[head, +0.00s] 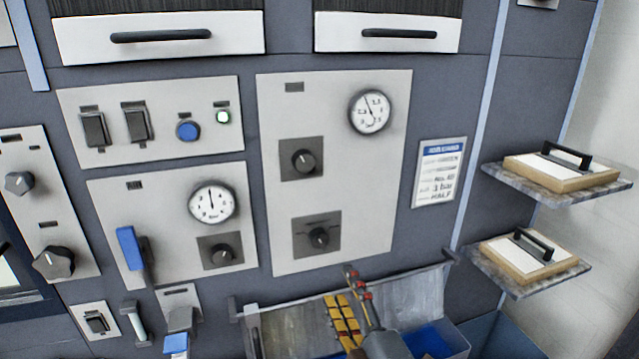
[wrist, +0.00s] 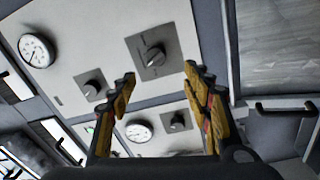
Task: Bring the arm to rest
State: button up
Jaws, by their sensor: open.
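My gripper (head: 350,293) is in the lower middle of the head view, in front of the panel wall and over an open metal bin. In the wrist view my gripper (wrist: 160,85) has its two yellow and black fingers spread apart with nothing between them. Beyond the fingertips is a grey panel with a black knob (wrist: 153,57). The same panel (head: 390,200) is in the middle of the head view, with a round gauge (head: 370,112) and two knobs. My gripper appears apart from the panel.
Two shelves at the right carry framed boards with black handles (head: 541,250). A blue lever (head: 130,248) juts out at the left. The bin (head: 290,335) has a raised metal flap. Two drawers with handles (head: 160,36) line the top. A printed card (head: 438,172) hangs on the wall.

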jog(key=s+d+f+m+g+h, duration=0.1)
jog(key=s+f+m+g, duration=0.3)
jog(key=f, duration=0.3)
jog(key=s+d+f+m+g+h, duration=0.1)
jog(key=s+d+f+m+g, duration=0.1)
jog(key=s+f+m+g, duration=0.3)
jog(key=s+d+r+m+g+h+p, duration=0.3)
jog(key=s+d+r+m+p, duration=0.2)
jog(key=s+d+r+m, duration=0.2)
jog(key=shift+d+r+m, duration=0.75)
jog(key=shift+d+m, duration=0.25)
jog(key=shift+d, duration=0.45)
jog(key=shift+c, duration=0.4)
